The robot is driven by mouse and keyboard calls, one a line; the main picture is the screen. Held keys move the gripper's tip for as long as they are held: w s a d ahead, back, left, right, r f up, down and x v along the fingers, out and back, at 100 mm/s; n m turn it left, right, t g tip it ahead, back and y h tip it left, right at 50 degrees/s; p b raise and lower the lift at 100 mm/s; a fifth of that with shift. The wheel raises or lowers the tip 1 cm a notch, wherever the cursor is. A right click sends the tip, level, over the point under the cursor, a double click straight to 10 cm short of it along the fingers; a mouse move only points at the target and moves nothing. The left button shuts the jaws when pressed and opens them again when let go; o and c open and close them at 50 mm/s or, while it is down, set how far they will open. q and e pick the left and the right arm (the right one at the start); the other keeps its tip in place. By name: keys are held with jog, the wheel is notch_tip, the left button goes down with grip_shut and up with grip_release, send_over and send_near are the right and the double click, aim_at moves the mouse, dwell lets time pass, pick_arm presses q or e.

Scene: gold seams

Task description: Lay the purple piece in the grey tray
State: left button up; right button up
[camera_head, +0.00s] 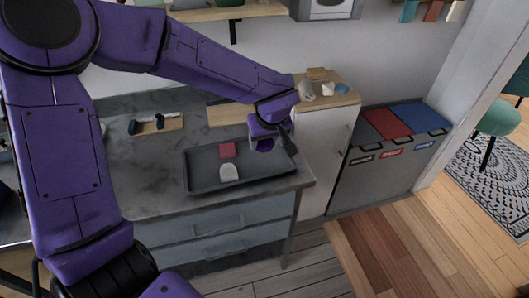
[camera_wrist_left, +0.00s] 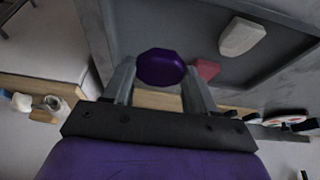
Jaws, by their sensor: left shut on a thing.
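The purple piece (camera_head: 264,145) is a dark, rounded block held between the fingers of my left gripper (camera_head: 273,141). In the left wrist view the purple piece (camera_wrist_left: 160,68) sits between the two grey fingertips. In the head view it appears over the back right part of the grey tray (camera_head: 205,170), though its exact height is hard to judge. A pink-red piece (camera_head: 228,150) and a whitish piece (camera_head: 229,173) lie in the tray; the wrist view also shows the whitish one (camera_wrist_left: 241,37). My right gripper is not in view.
The tray stands on a dark counter (camera_head: 150,175) with drawers below. A small board with dark tools (camera_head: 157,124) lies at the left. A white cabinet (camera_head: 322,150) with small objects on top stands to the right, beside bins with red (camera_head: 386,124) and blue lids.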

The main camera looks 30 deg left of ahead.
aim_at(265, 142)
pick_arm(q)
jog(key=w+f, duration=0.1)
jog(key=w+a+f, duration=0.1)
jog(key=f, duration=0.1)
jog(key=shift+w+a+f, duration=0.15)
jog(key=shift+a+f, duration=0.05)
notch_tip(265, 142, down, 3)
jog(key=shift+w+b, duration=0.15)
jog(key=shift+b, duration=0.25)
jog(key=o, duration=1.1)
jog(key=shift+f, duration=0.1)
jog(key=shift+d+r, duration=0.1)
jog(key=shift+r, duration=0.3)
jog(key=p+v, duration=0.2)
jog(key=v, duration=0.9)
jog(key=shift+s+d+r, duration=0.15)
jog(key=shift+s+r, duration=0.1)
